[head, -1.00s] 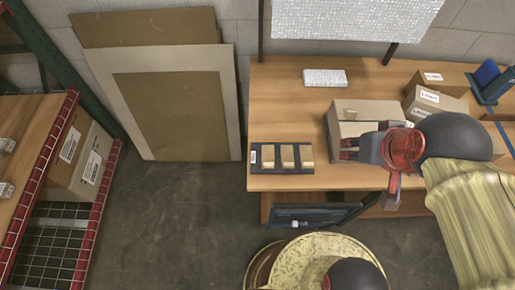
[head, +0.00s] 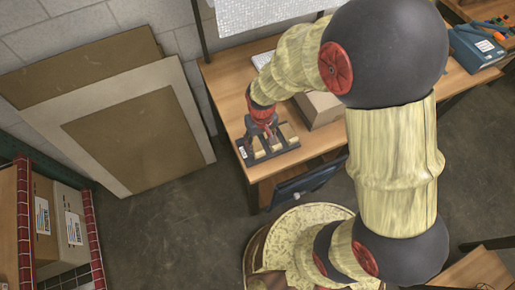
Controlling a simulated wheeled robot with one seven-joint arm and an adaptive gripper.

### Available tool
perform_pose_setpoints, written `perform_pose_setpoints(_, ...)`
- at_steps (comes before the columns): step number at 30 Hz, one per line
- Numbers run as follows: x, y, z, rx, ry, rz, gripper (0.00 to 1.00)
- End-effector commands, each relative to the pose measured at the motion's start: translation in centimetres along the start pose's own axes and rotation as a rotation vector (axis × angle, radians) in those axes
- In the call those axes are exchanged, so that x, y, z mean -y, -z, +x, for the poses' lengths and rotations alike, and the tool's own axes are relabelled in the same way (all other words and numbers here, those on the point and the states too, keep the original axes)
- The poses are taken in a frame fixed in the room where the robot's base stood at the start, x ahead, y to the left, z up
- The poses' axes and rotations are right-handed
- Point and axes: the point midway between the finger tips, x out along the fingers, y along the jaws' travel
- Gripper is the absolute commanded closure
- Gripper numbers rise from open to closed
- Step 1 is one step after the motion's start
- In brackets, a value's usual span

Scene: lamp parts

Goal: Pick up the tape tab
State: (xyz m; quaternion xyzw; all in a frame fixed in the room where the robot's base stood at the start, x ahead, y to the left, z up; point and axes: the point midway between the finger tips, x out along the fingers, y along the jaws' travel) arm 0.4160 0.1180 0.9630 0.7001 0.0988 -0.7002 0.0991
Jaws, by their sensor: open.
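A dark tray (head: 292,146) with a white label sits at the front left edge of the wooden table. Tan blocks lie in its slots, and one tan block (head: 261,153) shows beside the fingers. I cannot tell for sure which piece is the tape tab. My gripper (head: 261,139) points down over the tray with its fingers open, close above or among the tan blocks. The fingers and wrist hide part of the tray. Whether a finger touches a block is too small to tell.
A cardboard box (head: 319,109) stands just right of the tray on the table (head: 222,82), partly behind my arm. A blue bin (head: 476,48) is at the far right. Large flat boards (head: 130,130) lean on the wall at left.

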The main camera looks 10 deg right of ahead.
Motion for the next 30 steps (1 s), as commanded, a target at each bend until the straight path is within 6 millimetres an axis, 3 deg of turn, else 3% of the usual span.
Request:
perform_pose_setpoints(11, 0.1, 0.0, 3.5, 0.003, 0.000, 0.000, 0.50)
perform_pose_setpoints(19, 0.2, 0.1, 7.2, 0.003, 0.000, 0.001, 0.50)
perform_pose_setpoints(27, 0.2, 0.2, 7.5, 0.000, 0.000, 0.001, 0.50)
perform_pose_setpoints(30, 0.2, 0.2, 7.4, 0.000, 0.000, 0.001, 0.56)
